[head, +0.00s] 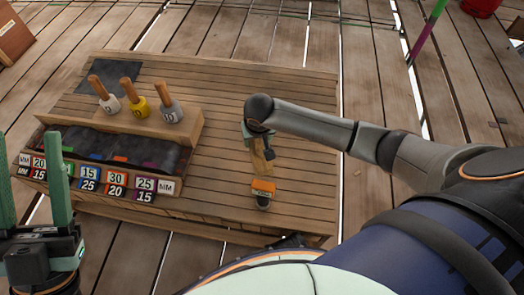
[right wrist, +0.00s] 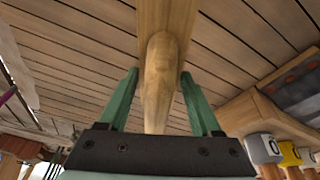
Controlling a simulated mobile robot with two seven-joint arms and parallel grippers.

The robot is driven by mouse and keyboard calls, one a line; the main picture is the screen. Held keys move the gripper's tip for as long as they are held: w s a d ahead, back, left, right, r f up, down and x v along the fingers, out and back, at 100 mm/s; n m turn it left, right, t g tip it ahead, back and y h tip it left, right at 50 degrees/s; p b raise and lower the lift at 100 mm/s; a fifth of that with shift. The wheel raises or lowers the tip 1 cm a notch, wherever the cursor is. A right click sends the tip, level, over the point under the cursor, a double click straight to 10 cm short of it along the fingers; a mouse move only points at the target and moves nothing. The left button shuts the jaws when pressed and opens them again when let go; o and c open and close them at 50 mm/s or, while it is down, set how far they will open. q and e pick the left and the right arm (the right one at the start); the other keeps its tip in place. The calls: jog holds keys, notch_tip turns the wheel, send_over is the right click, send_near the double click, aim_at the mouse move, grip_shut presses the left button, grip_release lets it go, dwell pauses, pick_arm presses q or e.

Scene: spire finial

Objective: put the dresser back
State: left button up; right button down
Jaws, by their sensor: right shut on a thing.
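The dresser is a pale wooden tool; its rounded handle (right wrist: 160,85) runs between the green fingers of my right gripper (right wrist: 158,75) in the right wrist view, widening into a flat body at the top. In the head view my right gripper (head: 257,141) is over the right part of the table, shut on the dresser (head: 262,160), which is partly hidden by the hand. My left gripper (head: 30,160) is at the left edge, its two green fingers wide apart and empty, in front of the table's left corner.
A slatted wooden table (head: 220,80) bears a wooden rack (head: 190,130) with three wood-handled tools (head: 134,97) and a dark tray (head: 110,147) with numbered tags (head: 115,182). An orange-banded object (head: 263,189) lies near the dresser. A dark mat (head: 110,75) is at the back left.

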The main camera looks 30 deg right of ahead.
jog(key=shift+s+d+f, duration=0.25)
jog(key=shift+f, duration=0.2)
jog(key=f+b, duration=0.2)
jog(key=f, duration=0.1)
jog(key=shift+s+d+f, duration=0.15)
jog(key=shift+d+f, duration=0.05)
jog(key=shift+f, duration=0.1)
jog(key=shift+r, duration=0.1)
jog(key=shift+c, duration=0.3)
grip_release()
